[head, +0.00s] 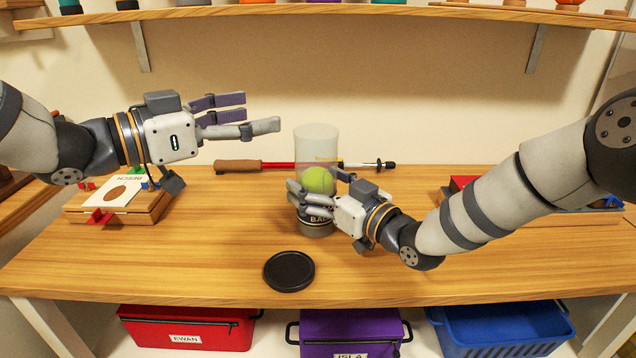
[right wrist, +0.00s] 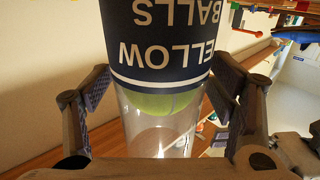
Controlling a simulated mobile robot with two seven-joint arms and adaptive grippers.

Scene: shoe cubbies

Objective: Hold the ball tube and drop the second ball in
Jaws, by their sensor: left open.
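The clear ball tube (head: 317,145) stands upright at the middle of the table, its lower part covered by a dark label. A yellow-green ball (head: 318,180) sits inside it just above the label; the label hides what is below. My right gripper (head: 300,194) is around the tube at the ball's height. In the right wrist view its two fingers press either side of the tube (right wrist: 160,60), with the ball (right wrist: 165,103) showing through the clear wall. My left gripper (head: 258,114) is open and empty, left of the tube's mouth and slightly higher.
A black round lid (head: 289,271) lies in front of the tube. A red pole with a brown handle (head: 238,166) lies behind it. A wooden box (head: 120,205) is at the left; a tray with red and blue pieces is behind my right arm. A shelf (head: 330,11) hangs above.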

